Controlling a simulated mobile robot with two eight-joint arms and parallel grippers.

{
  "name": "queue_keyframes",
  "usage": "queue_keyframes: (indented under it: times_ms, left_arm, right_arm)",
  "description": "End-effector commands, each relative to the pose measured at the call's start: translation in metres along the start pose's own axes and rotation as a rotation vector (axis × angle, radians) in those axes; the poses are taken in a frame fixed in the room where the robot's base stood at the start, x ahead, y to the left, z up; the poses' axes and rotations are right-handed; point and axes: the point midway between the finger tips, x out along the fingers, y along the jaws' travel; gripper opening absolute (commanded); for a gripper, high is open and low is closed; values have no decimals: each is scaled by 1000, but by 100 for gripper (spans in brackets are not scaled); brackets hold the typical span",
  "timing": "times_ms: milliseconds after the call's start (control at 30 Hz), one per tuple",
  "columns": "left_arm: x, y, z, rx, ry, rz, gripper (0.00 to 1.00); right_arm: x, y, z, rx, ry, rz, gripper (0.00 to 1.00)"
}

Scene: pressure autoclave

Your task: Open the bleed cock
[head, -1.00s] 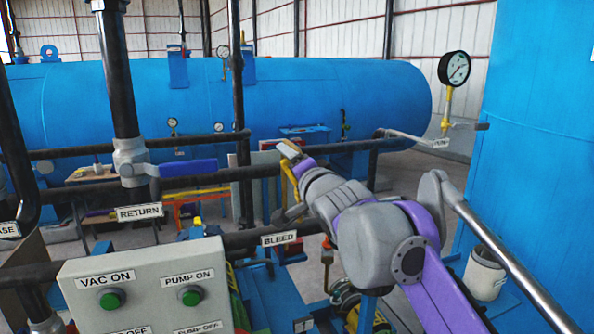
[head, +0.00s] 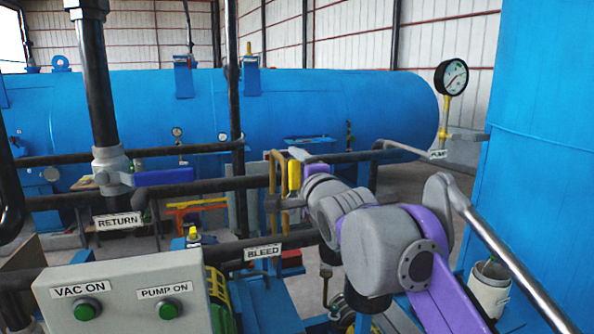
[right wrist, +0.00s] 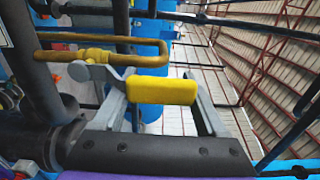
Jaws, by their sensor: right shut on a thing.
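The bleed cock's yellow handle (head: 294,175) stands near the brass pipe, above the black pipe with the BLEED label (head: 263,252). In the right wrist view the yellow handle (right wrist: 162,91) lies across between the two grey fingers. My right gripper (head: 291,178) comes in from the right and is shut on this handle; it also shows in the right wrist view (right wrist: 160,98). The cock's body is partly hidden by the gripper in the head view. My left gripper is not in view.
A bent brass pipe (right wrist: 105,54) runs close beside the fingers. Black pipes cross behind and below. A control box (head: 130,290) with green buttons stands at the front left. A blue-handled RETURN valve (head: 165,177) is to the left, and a pressure gauge (head: 451,77) at the right.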

Motion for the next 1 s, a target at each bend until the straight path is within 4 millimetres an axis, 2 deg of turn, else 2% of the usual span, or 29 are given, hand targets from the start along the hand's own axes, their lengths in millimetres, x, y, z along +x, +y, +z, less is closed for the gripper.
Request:
queue_keyframes:
  times_ms: [333,367,400,767,867,1000]
  left_arm:
    - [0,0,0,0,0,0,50]
    - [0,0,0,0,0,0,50]
    - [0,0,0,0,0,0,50]
    - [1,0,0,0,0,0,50]
    - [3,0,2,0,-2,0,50]
    - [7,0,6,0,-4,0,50]
  right_arm:
    - [0,-1,0,10,1,-3,0]
    - [0,-1,0,10,1,-3,80]
    - [0,-1,0,9,1,-3,87]
    - [-3,0,0,5,0,-1,88]
    - [-13,0,0,5,0,-1,88]
    - [-37,1,0,5,1,-1,88]
